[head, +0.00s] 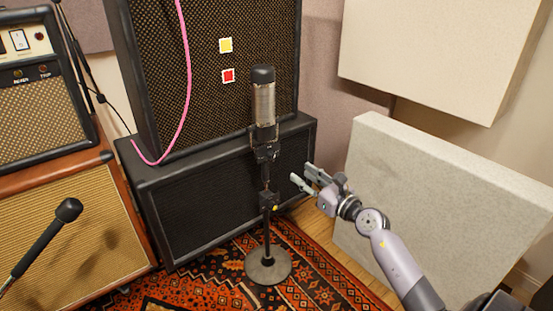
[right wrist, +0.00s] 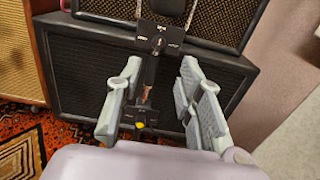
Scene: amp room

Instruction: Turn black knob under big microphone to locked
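The big microphone (head: 264,100) stands upright on a stand with a round base (head: 268,265). Just under it is a black bracket (head: 266,152) with a small dark knob and tiny markings, also in the right wrist view (right wrist: 158,42). The markings are too small to read, so the knob's setting is unclear. Lower on the pole is a black block with a yellow dot (head: 269,201), also in the right wrist view (right wrist: 141,118). My right gripper (head: 301,173) is open and empty, right of the pole, with its fingers (right wrist: 160,72) towards the stand. My left gripper is not in view.
A black speaker cabinet (head: 210,205) stands close behind the stand, with another amp (head: 150,60) on top. A pale panel (head: 450,200) leans at right. A smaller microphone (head: 68,210) is at left. A patterned rug (head: 210,285) covers the floor.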

